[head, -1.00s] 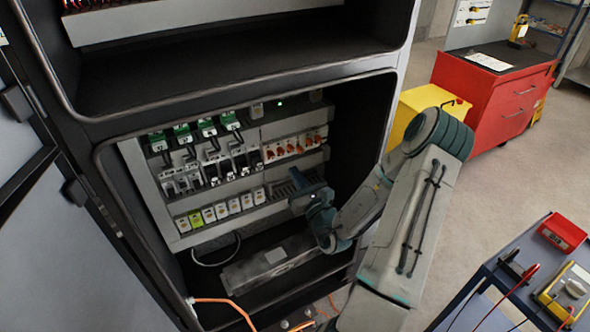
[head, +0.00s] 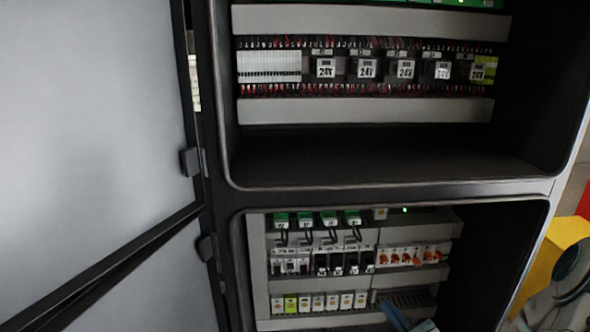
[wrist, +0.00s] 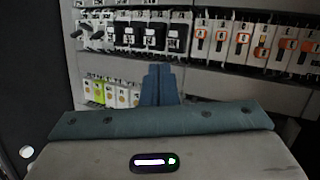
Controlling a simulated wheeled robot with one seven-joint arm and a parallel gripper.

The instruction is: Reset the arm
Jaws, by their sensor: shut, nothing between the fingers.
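My gripper (wrist: 158,85) shows in the wrist view with its two blue fingers pressed together and nothing between them. It points at the lower bay of the open cabinet, in front of the rows of breakers. In the head view only a blue part of my gripper (head: 395,318) shows at the bottom edge, below the right end of the lower row. A rounded part of my arm (head: 568,290) shows at the bottom right. The rest of the arm is out of the head view.
The cabinet's lower bay holds green-topped modules (head: 305,220), black-fronted breakers (head: 345,263), orange-handled switches (head: 412,257) and white modules (head: 330,301). The upper bay holds 24V units (head: 405,69). An open grey door (head: 90,110) stands at left. A yellow box (head: 545,250) is at right.

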